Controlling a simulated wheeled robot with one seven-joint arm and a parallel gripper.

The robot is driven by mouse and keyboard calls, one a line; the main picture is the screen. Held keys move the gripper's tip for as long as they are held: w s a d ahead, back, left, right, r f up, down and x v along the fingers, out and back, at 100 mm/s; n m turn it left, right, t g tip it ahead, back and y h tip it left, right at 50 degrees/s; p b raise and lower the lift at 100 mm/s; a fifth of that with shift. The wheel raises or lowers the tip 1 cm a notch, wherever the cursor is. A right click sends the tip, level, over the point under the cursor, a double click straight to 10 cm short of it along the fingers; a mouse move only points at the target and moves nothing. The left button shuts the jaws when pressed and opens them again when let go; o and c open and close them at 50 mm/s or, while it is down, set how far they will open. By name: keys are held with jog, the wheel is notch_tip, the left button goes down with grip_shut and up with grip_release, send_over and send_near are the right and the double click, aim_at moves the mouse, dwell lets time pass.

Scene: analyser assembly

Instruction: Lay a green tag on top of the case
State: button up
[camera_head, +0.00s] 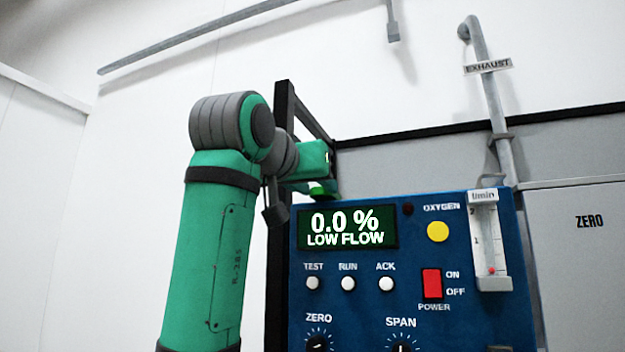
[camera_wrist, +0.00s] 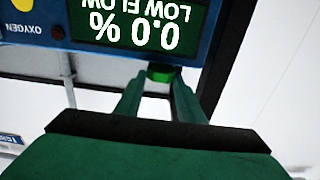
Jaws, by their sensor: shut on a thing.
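The case is a blue analyser box (camera_head: 455,270) with a screen reading "0.0 % LOW FLOW" and several knobs and buttons. In the wrist view the case (camera_wrist: 90,47) shows upside down along the top. My gripper (camera_wrist: 160,82) is shut on a small green tag (camera_wrist: 160,72), seen between its fingertips. In the head view the green tag (camera_head: 322,190) shows at the top left edge of the case, under the end of my arm. I cannot tell whether the tag touches the case top. The case's top face is hidden from the head view.
A dark upright frame (camera_head: 279,200) stands at the left of the case. A flow tube (camera_head: 488,240) is mounted on its right front. A grey exhaust pipe (camera_head: 497,110) rises behind it, beside a grey cabinet marked ZERO (camera_head: 575,260). The space at the far left looks clear.

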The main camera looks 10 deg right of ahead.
jog(key=shift+d+f, duration=0.1)
jog(key=o, duration=1.1)
jog(key=v, duration=1)
jog(key=shift+s+a, duration=0.3)
